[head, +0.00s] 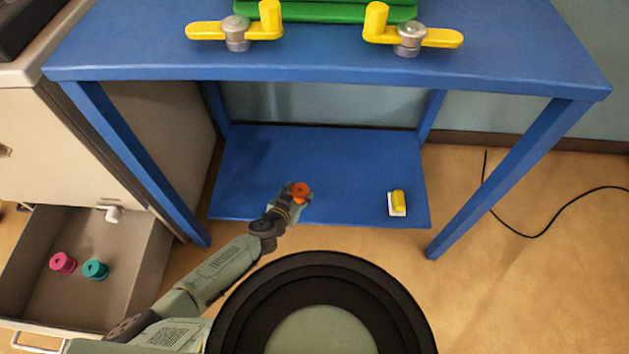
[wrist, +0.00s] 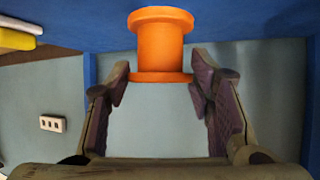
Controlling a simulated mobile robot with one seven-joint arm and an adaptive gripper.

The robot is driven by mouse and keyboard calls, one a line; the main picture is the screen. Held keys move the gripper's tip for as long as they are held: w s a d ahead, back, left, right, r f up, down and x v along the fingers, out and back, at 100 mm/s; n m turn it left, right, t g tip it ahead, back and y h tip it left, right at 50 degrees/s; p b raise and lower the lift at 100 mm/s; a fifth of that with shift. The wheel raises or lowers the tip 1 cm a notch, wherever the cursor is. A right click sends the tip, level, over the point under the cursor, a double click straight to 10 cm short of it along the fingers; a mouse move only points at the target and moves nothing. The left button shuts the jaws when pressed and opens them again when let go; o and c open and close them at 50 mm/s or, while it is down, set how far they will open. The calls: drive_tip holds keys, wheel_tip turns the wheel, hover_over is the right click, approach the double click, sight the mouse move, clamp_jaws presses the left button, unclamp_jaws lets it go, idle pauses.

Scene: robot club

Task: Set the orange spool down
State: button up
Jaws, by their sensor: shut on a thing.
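The orange spool (head: 301,190) is at the end of my gripper (head: 293,196), over the blue lower shelf (head: 330,160) of the blue workbench. In the wrist view the orange spool (wrist: 161,45) is between the two dark fingers of my gripper (wrist: 160,78), which is shut on the flange nearest the palm. The spool's axis lines up with the gripper, and its far flange is close to the blue surface. I cannot tell whether that flange touches the shelf.
A yellow and white block (head: 397,202) lies on the shelf's right side. The shelf's middle is clear. Above is the blue bench top (head: 320,65) with yellow clamps (head: 415,35). An open drawer (head: 35,225) at left holds a pink spool (head: 63,263) and a teal spool (head: 95,269).

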drive_tip(key=s+a+f+m+h+b, duration=0.2)
drive_tip(key=s+a+f+b, duration=0.1)
drive_tip(key=s+a+b, duration=0.1)
drive_tip(key=shift+g+h, duration=0.3)
drive_tip(key=shift+g, duration=0.1)
drive_tip(key=w+d, duration=0.3)
drive_tip(key=d, duration=0.1)
drive_tip(key=w+d+b, duration=0.1)
drive_tip(key=w+d, duration=0.5)
drive_tip(key=d, duration=0.1)
drive_tip(key=shift+w+d+f, duration=0.1)
drive_tip(key=shift+d+f, duration=0.25)
drive_tip(key=shift+w+d, duration=0.1)
wheel_tip(320, 180, down, 4)
drive_tip(key=shift+r+b, duration=0.2)
drive_tip(key=shift+b, duration=0.85)
drive_tip(key=o, duration=1.2)
